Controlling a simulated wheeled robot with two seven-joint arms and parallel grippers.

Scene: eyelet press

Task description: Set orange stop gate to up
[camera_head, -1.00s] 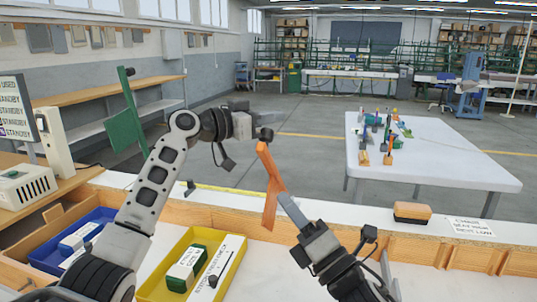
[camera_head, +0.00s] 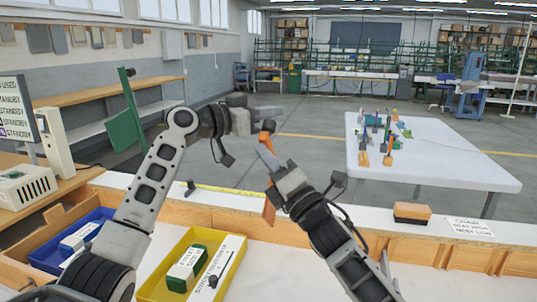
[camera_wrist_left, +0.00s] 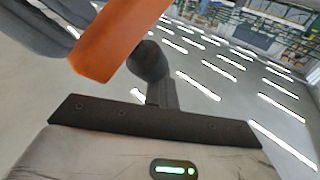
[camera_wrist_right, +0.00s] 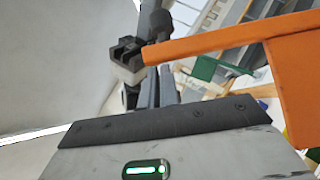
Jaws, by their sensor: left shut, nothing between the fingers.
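The orange stop gate (camera_head: 266,142) is a long orange arm with a flat plate at its lower end. Its upper part leans toward the left gripper in the head view, and its middle is hidden behind my right gripper. My left gripper (camera_head: 266,127) is shut and empty at the gate's upper end. The gate's orange bar (camera_wrist_left: 110,40) crosses close before it in the left wrist view. My right gripper (camera_head: 272,182) looks shut, in front of the gate. The right wrist view shows the arm (camera_wrist_right: 220,42) and plate (camera_wrist_right: 298,90) to its right; contact is unclear.
A green gate-like part (camera_head: 125,130) stands at the left. A yellow tray (camera_head: 160,270) and a blue tray (camera_head: 45,250) lie on the bench below. An orange-topped block (camera_head: 412,212) sits on the ledge at right. A white table (camera_head: 450,170) stands beyond.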

